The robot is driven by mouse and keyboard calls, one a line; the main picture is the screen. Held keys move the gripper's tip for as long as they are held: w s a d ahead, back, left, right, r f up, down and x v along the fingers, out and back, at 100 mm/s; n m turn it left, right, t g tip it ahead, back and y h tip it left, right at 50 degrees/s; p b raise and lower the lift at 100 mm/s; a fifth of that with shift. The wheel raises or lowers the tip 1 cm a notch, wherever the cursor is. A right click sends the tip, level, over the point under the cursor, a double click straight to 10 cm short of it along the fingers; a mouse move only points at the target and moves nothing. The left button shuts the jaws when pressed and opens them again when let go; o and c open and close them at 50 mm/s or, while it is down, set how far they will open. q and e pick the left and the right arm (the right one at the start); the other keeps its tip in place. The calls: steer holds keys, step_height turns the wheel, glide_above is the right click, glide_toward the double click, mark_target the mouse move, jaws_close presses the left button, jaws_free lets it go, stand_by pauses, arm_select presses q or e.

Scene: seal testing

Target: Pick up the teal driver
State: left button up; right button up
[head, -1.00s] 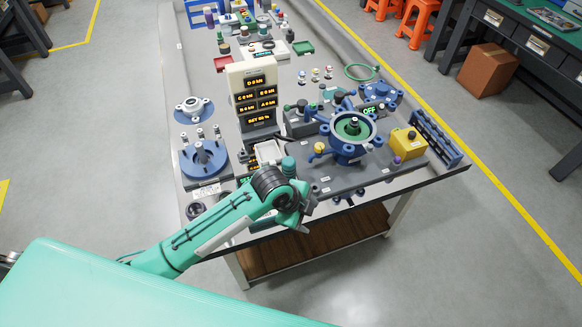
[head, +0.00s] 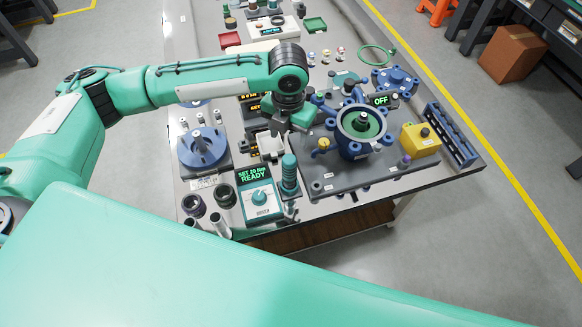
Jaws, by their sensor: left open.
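The teal driver (head: 289,173) stands upright near the table's front edge, with ribbed sides and a dark lower part. It is just right of a teal controller box (head: 257,198) whose display reads SET 20 and READY. My left gripper (head: 302,122) comes in from the left on its teal arm and hangs behind and above the driver, apart from it in the picture. Its fingers are mostly hidden by the wrist, and I see nothing held. My right gripper is not in view.
Right of the driver is a dark plate (head: 345,183) with a blue handwheel fixture (head: 358,125) and a yellow box (head: 420,140). Left are a blue round fixture (head: 203,148) and dark rings (head: 193,205). A white tray (head: 270,146) lies behind the driver.

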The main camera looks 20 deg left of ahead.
mark_target(289, 158)
arm_select(q)
step_height(289, 158, down, 8)
steer(key=shift+r+p, duration=0.1)
steer(key=shift+p, duration=0.55)
steer(key=shift+s+d+f+p, duration=0.1)
steer(key=shift+s+f+p, duration=0.1)
steer(key=shift+f+p, duration=0.3)
step_height(289, 158, down, 4)
steer(key=shift+s+r+p, duration=0.1)
steer(key=shift+s+p, duration=0.05)
steer(key=shift+p, duration=0.35)
steer(key=shift+f, duration=0.35)
steer(key=c, duration=1.2)
